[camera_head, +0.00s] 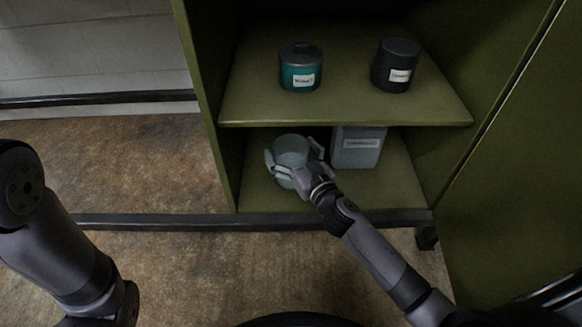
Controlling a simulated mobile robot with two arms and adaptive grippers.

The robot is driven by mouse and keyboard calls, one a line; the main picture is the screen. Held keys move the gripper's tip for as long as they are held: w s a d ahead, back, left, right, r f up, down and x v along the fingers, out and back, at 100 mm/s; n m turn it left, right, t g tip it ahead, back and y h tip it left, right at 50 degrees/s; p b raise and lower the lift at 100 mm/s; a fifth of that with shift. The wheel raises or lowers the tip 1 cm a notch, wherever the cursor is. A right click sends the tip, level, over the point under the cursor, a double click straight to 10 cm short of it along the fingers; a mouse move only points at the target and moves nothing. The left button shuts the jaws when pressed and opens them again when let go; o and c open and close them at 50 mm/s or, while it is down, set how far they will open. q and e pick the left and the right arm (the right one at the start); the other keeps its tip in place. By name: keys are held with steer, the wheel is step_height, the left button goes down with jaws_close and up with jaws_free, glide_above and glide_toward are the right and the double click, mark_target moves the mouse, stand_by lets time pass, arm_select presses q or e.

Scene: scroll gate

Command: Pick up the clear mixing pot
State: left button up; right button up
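The clear mixing pot (291,146) is a pale, see-through round vessel on the lower shelf of the green cabinet, at the left side. My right gripper (292,166) reaches in from the lower right. Its fingers are spread around the pot, one at the pot's left side and one at its right. I cannot tell whether the fingers touch the pot. The gripper hides the pot's lower front. My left arm shows at the left edge, but its gripper is not in view.
A grey labelled container (359,150) stands right of the pot on the lower shelf (398,184). The upper shelf (345,102) above the pot holds a teal jar (300,68) and a black jar (396,65). An open green door (515,170) stands at the right.

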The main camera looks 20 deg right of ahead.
steer(key=c, duration=1.9)
